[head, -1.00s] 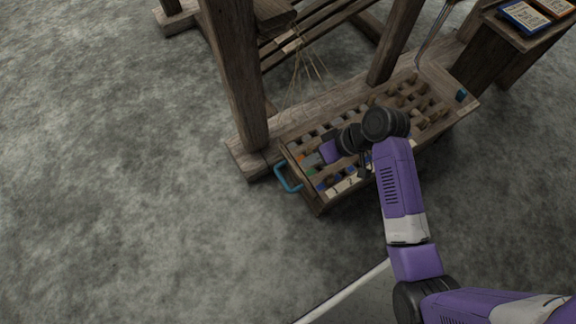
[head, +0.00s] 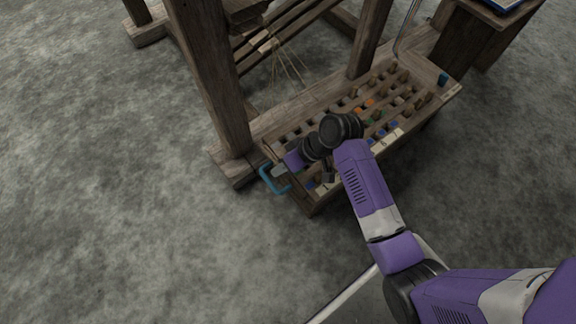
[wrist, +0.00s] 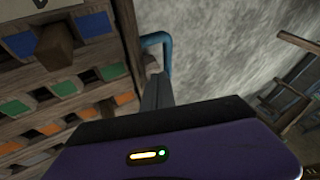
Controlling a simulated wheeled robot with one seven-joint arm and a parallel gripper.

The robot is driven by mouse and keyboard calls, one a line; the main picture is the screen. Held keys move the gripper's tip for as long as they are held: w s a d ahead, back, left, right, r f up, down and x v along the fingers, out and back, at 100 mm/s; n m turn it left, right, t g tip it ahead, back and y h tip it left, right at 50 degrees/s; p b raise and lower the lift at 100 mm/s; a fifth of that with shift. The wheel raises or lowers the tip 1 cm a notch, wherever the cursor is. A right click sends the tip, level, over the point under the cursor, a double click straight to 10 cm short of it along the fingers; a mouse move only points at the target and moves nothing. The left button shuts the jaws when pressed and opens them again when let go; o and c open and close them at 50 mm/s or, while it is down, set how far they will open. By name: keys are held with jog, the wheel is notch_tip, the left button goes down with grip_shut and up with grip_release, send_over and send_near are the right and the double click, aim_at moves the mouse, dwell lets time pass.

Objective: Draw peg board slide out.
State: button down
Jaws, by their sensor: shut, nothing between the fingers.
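The wooden peg board (head: 444,94) lies at the foot of the loom, with rows of pegs and coloured squares on its face. A blue loop handle (head: 268,181) sticks out at its left end; the handle also shows in the wrist view (wrist: 168,50). My gripper (head: 281,170) is at this end of the board, right beside the handle. In the wrist view its fingers (wrist: 152,72) are together, with no object seen between them, and their tips overlap the handle's opening. I cannot tell whether they touch the handle. My arm hides part of the board's middle and front edge.
A thick loom post (head: 208,80) and its wooden foot rail (head: 237,170) stand close behind the handle end. A small blue-green item (head: 442,79) sits at the board's far right. The grey floor (head: 110,200) left of the handle is clear.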

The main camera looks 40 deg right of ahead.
jog(key=shift+x, duration=0.85)
jog(key=shift+a, duration=0.1)
jog(key=a+p, duration=0.3)
jog(key=a, duration=0.3)
jog(key=shift+w+a+p, duration=0.25)
jog(key=shift+w+p, duration=0.1)
jog(key=shift+r, duration=0.1)
